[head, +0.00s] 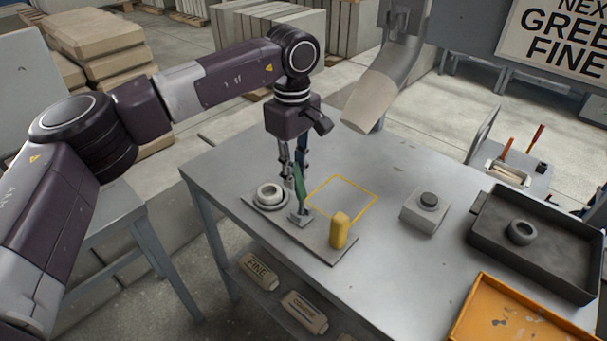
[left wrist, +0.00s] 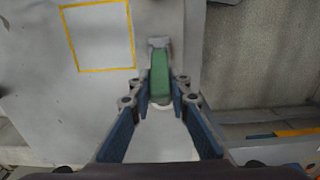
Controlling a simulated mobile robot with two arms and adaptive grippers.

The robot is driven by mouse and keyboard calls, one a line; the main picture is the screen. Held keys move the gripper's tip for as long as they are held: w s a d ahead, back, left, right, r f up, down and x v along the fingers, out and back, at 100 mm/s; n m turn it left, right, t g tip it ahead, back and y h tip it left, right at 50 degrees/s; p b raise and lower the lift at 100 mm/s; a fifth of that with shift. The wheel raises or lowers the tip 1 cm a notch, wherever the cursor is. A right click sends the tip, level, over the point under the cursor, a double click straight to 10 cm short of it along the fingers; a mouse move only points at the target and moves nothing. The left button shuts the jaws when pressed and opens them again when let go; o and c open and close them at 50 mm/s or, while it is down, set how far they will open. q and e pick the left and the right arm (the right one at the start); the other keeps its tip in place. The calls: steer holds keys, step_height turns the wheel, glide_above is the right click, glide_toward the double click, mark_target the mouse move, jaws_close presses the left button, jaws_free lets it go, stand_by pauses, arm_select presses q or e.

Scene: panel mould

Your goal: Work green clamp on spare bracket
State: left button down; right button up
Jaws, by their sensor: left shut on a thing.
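The green clamp (head: 299,184) stands upright on a small grey bracket (head: 300,217) on a flat plate on the table. My left gripper (head: 293,170) points down from above with its fingers at the clamp's green handle. In the left wrist view the green clamp (left wrist: 160,78) sits between the two fingers of my left gripper (left wrist: 160,92), which is shut on it. The fingers hide part of the handle in the head view. My right gripper is out of view.
The plate also carries a white ring (head: 269,194) and a yellow block (head: 340,231). A yellow outlined square (head: 342,181) is empty beside it. A grey block with a dark button (head: 428,200), a dark tray (head: 480,238) and an orange tray (head: 475,290) are to the right.

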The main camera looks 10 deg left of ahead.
arm_select(q)
steer(key=shift+w+a+f+g+h+p, duration=0.2)
steer(key=shift+w+a+g+h, duration=0.2)
steer(key=shift+a+h, duration=0.15)
steer(key=shift+w+a+f+g+h+p, duration=0.1)
steer(key=shift+w+a+g+h+p, duration=0.1)
steer(key=shift+w+a+g+h, duration=0.25)
steer(key=shift+s, duration=0.1)
